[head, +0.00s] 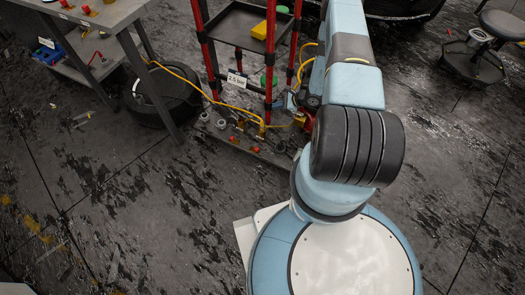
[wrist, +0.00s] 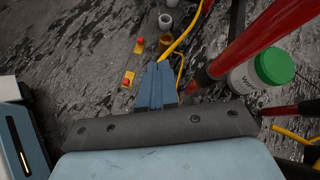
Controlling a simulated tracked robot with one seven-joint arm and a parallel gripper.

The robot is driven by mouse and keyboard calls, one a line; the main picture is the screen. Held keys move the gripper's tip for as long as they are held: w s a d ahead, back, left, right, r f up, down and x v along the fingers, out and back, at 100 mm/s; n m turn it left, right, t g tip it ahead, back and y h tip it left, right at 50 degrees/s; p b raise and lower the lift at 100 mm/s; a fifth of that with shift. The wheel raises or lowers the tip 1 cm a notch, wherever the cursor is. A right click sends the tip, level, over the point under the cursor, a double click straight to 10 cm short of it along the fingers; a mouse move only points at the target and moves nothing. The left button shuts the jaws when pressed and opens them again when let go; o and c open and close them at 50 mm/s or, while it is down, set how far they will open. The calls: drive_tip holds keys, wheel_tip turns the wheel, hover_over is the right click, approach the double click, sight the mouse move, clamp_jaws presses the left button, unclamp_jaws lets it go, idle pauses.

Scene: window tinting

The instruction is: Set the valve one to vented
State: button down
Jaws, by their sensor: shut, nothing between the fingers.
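Two small red knobs on yellow bases lie on the floor side of the red-posted rack. In the wrist view one knob (wrist: 139,41) is up and left of my fingertips and the other (wrist: 127,79) is left of them. In the head view, small red knobs (head: 256,150) show by the rack's foot. I cannot tell which part is valve one, nor its setting. My gripper (wrist: 158,66) has its blue fingers together, with nothing between them; it points down among the fittings, apart from both knobs.
A yellow hose (head: 215,100) runs to the rack's foot. A "2.5 bar" label (head: 237,80) hangs there. Red posts (wrist: 265,38) and a white tub with a green lid (wrist: 262,75) stand close right of my fingers. Grey cylindrical fittings (wrist: 166,23) lie ahead. Open floor is at left.

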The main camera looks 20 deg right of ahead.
sight(258, 150)
drive_tip(key=s+f+m+h, duration=0.1)
drive_tip(key=s+f+m, duration=0.1)
drive_tip(key=s+f, duration=0.5)
drive_tip(key=s+a+f+m+t+h, duration=0.1)
drive_tip(key=s+f+m, duration=0.2)
drive_tip(key=s+f, duration=0.4)
wheel_tip(258, 150, down, 8)
drive_tip(key=shift+s+a+r+m, duration=0.15)
drive_tip(key=shift+s+a+m, duration=0.15)
drive_tip(key=x, duration=0.9)
drive_tip(key=shift+w+a, duration=0.15)
drive_tip(key=shift+a, duration=0.05)
drive_tip(key=shift+w+a+f, duration=0.15)
drive_tip(key=shift+w+a, duration=0.4)
drive_tip(key=shift+w, duration=0.05)
drive_tip(key=shift+w+a+f, duration=0.15)
drive_tip(key=shift+w+a, duration=0.4)
drive_tip(key=shift+w, duration=0.05)
drive_tip(key=shift+w+a, duration=0.4)
drive_tip(key=shift+w, duration=0.1)
